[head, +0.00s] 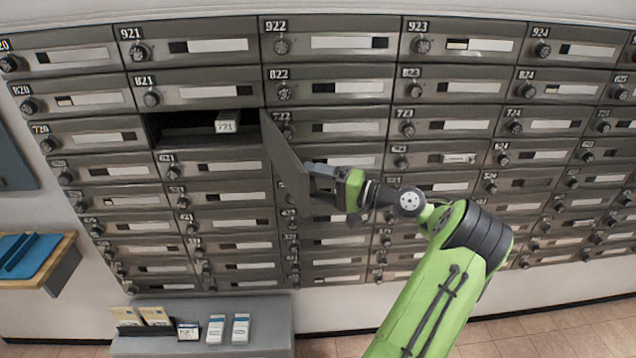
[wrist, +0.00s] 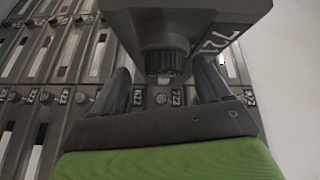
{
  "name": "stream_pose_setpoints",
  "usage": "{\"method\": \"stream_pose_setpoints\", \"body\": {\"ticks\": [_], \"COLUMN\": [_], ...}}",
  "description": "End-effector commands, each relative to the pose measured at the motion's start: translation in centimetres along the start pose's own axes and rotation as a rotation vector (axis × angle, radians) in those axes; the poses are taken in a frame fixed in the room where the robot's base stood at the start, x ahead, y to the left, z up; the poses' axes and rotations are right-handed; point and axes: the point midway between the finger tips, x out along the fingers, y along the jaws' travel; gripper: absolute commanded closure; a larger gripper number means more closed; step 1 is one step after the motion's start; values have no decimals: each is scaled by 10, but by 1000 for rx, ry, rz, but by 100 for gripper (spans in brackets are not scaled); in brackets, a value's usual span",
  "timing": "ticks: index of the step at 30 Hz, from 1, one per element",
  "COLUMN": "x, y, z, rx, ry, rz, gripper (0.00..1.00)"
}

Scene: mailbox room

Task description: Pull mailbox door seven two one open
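Mailbox door 721 (head: 285,162) stands swung out from the wall, seen nearly edge-on at the right side of its opening. The dark compartment (head: 185,130) behind it is exposed, with a pale block marked 721 (head: 227,122) inside. My gripper (head: 318,180) is at the door's outer face. In the wrist view the door (wrist: 195,15) fills the top, with its number label turned. Its round dark knob (wrist: 165,60) lies between the two spread fingers of my gripper (wrist: 163,72). Gaps show between the knob and both fingers.
Rows of shut grey mailboxes surround the opening, with door 722 (head: 340,128) to its right. A grey bench (head: 200,335) with leaflets and cards stands below. A wooden ledge (head: 50,270) with a blue item is at the left. Open floor (head: 570,330) shows at lower right.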

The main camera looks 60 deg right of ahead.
Motion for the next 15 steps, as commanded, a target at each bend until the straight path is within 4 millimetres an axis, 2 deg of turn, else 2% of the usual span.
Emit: {"method": "stream_pose_setpoints", "body": {"ticks": [8, 11, 15], "x": [-6, -25, -65], "y": [-1, 0, 0], "z": [-1, -1, -2], "rx": [-2, -2, -1], "ry": [2, 6, 9], "rz": [-3, -2, -3], "gripper": [23, 23, 23]}}
